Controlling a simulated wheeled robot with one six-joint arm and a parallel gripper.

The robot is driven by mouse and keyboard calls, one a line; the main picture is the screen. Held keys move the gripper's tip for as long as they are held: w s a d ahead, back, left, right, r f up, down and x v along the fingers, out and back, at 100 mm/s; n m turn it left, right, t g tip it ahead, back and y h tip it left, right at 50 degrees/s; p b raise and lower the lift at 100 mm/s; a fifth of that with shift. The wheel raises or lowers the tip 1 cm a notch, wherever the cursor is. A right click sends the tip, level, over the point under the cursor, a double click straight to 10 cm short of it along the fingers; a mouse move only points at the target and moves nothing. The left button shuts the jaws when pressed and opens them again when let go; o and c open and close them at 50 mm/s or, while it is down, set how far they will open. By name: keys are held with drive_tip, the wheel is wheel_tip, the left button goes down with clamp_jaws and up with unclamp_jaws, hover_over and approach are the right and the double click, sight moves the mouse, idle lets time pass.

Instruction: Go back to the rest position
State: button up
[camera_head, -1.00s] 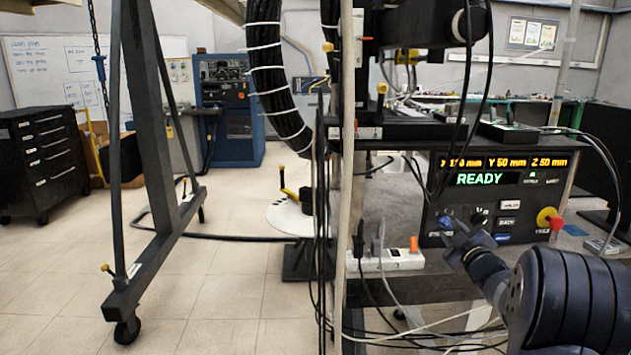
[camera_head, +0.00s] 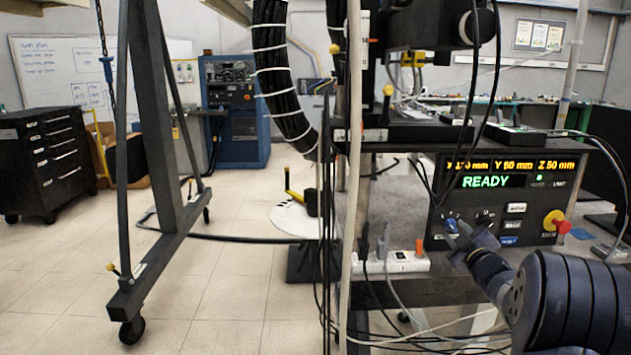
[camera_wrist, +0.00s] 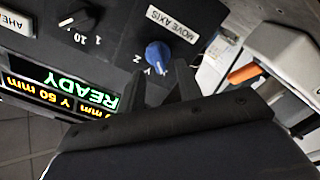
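The control panel (camera_head: 474,213) stands at the right in the head view, with its lit display (camera_head: 487,181) reading READY. It also shows upside down in the wrist view (camera_wrist: 115,45). My gripper (camera_head: 470,236) is in front of the panel's lower left, close to the blue knob (camera_head: 451,225). In the wrist view my gripper (camera_wrist: 161,78) has its two fingers apart, with a gap between them. The blue knob (camera_wrist: 158,56), below the MOVE AXIS label (camera_wrist: 172,24), shows just beyond that gap. Whether a finger touches it I cannot tell.
A red and yellow stop button (camera_head: 556,221) is right of my gripper. A white power strip (camera_head: 398,262) and hanging cables are left of it. A dark gantry frame (camera_head: 165,150) on casters stands at left.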

drive_tip(key=s, duration=0.9)
drive_tip(key=w, duration=1.1)
drive_tip(key=shift+r+p, duration=0.2)
drive_tip(key=shift+p, duration=0.2)
drive_tip(key=shift+s+r+m+p, duration=0.1)
drive_tip(key=shift+r+m+p, duration=0.05)
drive_tip(key=shift+m+p, duration=0.85)
drive_tip(key=m+p, duration=0.2)
drive_tip(key=p, duration=0.1)
drive_tip(key=m+p, duration=0.2)
drive_tip(key=p, duration=0.1)
drive_tip(key=m+p, duration=0.3)
drive_tip(key=shift+d, duration=0.25)
drive_tip(key=s+h+b, duration=0.1)
drive_tip(key=s+b, duration=0.1)
drive_tip(key=s, duration=1.2)
drive_tip(key=shift+m+g, duration=0.4)
drive_tip(key=shift+w, duration=0.1)
